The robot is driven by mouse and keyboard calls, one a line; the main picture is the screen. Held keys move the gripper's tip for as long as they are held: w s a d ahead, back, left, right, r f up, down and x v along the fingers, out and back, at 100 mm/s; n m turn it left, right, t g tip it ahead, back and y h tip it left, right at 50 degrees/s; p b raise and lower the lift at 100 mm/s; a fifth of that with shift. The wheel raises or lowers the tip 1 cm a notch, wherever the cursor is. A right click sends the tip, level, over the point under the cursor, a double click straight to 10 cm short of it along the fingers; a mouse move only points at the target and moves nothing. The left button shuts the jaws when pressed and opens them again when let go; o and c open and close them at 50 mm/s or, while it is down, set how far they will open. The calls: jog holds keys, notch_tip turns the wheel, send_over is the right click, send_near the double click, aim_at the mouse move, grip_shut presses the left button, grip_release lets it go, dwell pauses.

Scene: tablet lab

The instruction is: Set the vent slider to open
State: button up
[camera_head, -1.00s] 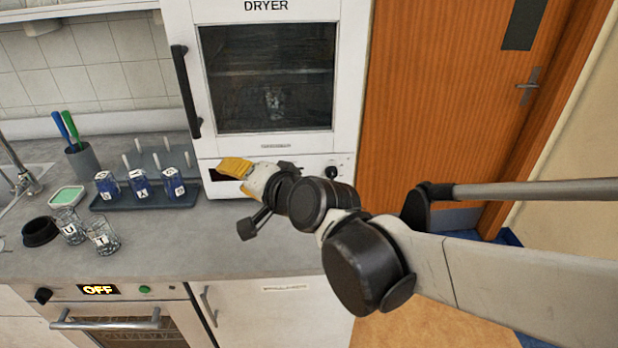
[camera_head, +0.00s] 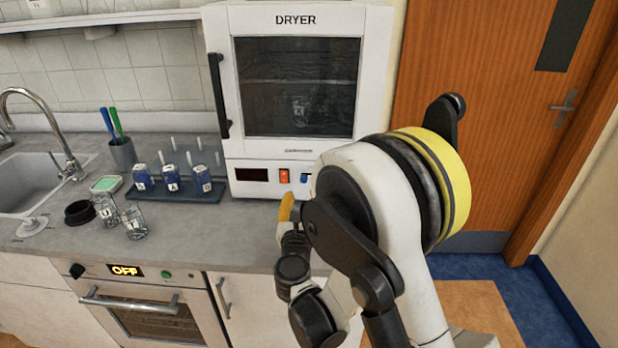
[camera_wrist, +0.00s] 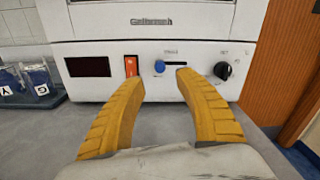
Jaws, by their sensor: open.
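The vent slider is a small blue knob (camera_wrist: 159,67) at the left end of a short dark slot on the dryer's white lower panel (camera_wrist: 206,88). It also shows in the head view (camera_head: 304,178). The small lettering above the slot is not clearly readable. My gripper (camera_wrist: 160,76) is open and empty, its yellow fingers pointing at the panel. In the wrist view the blue knob shows between the fingertips, nearer the left one, with a gap in front of it. In the head view a yellow finger (camera_head: 287,208) shows in front of the panel, below the knob.
An orange switch (camera_wrist: 131,66) and a dark display (camera_wrist: 88,67) lie left of the knob; a black dial (camera_wrist: 222,71) lies right. A rack of blue-labelled vials (camera_head: 172,191) and glass beakers (camera_head: 134,223) stand left on the counter. The dryer's door is shut.

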jog(key=w+b, duration=0.1)
jog(key=w, duration=0.6)
jog(key=shift+w+d+b, duration=0.1)
jog(key=shift+w+b, duration=0.3)
jog(key=shift+w, duration=0.45)
jog(key=shift+r, duration=0.1)
grip_shut()
jog(key=shift+d, duration=0.1)
